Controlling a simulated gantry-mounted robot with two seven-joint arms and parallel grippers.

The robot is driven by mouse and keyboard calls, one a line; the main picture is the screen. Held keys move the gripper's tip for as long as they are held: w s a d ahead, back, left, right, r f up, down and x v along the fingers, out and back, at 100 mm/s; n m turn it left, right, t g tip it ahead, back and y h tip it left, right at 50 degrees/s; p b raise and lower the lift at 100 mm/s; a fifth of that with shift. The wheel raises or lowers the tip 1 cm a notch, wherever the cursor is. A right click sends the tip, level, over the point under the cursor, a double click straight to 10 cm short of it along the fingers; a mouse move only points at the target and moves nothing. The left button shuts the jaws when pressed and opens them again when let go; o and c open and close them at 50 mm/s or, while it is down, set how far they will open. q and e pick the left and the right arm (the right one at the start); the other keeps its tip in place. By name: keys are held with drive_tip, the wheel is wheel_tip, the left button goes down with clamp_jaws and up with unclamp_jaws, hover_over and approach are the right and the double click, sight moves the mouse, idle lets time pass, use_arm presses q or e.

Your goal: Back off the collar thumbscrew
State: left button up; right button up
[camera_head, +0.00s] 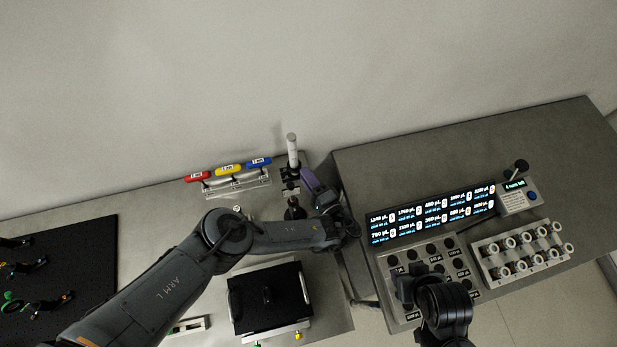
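A post assembly stands near the back of the bench, with a white cylinder (292,148) on top and a dark collar or clamp (290,174) below it. A dark round part (295,210) sits lower down. The collar thumbscrew is too small to make out for certain. My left arm reaches across from the left, and its gripper (308,182), with a purplish part, is just right of the collar; I cannot tell whether it touches or how far its fingers are apart. My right gripper (405,285) is over the labelled panel, away from the post; its fingertips are not clear.
Red, yellow and blue-topped items (228,170) lie in a clear rack left of the post. A black tray (268,300) is in front. A raised grey bench at right bears a lit display (432,213), a labelled panel (388,262) and a ring-holder rack (490,268). A black pegboard (70,260) is far left.

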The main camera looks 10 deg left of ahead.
use_arm(q)
drive_tip(key=shift+o, duration=1.1)
drive_tip(key=shift+d, duration=0.1)
drive_tip(key=shift+s+d, duration=0.15)
drive_tip(key=shift+s, duration=0.1)
drive_tip(key=v, duration=0.5)
drive_tip(key=shift+f+b, duration=0.1)
drive_tip(key=shift+b, duration=0.3)
drive_tip(key=p+v, duration=0.2)
drive_tip(key=v, duration=0.3)
